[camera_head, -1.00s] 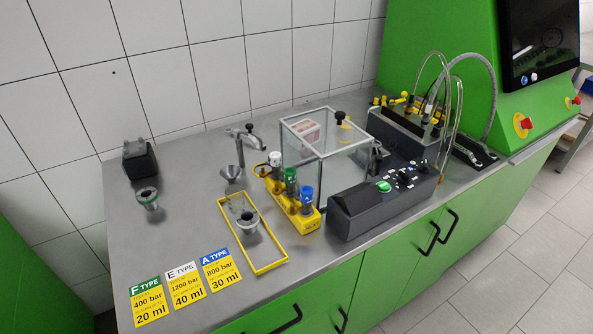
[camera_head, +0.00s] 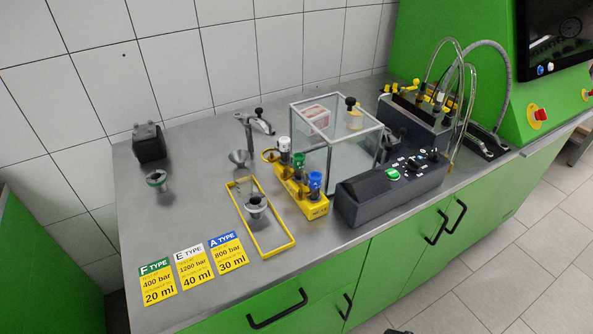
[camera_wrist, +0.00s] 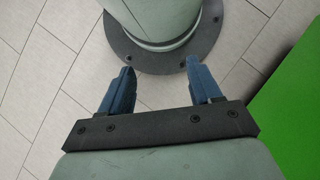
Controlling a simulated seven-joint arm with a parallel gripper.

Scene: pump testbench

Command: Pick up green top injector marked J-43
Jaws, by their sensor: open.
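The green-topped injector (camera_head: 298,166) stands upright in a yellow holder (camera_head: 318,209) near the middle of the bench. A white-topped injector (camera_head: 284,147) stands beside it on the far side, and a blue-topped one (camera_head: 315,182) on the near side. The J-43 mark is too small to read. My gripper (camera_wrist: 156,80) shows only in the wrist view. Its two blue fingers are apart with nothing between them. It hangs over the tiled floor, away from the bench top, with my round base behind it.
A glass box (camera_head: 338,150) stands right behind the holder, and a dark control box (camera_head: 392,187) to its right. A yellow frame tray (camera_head: 263,250) with a metal cup (camera_head: 255,207) lies to the left. Type cards (camera_head: 193,265) lie at the front left edge.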

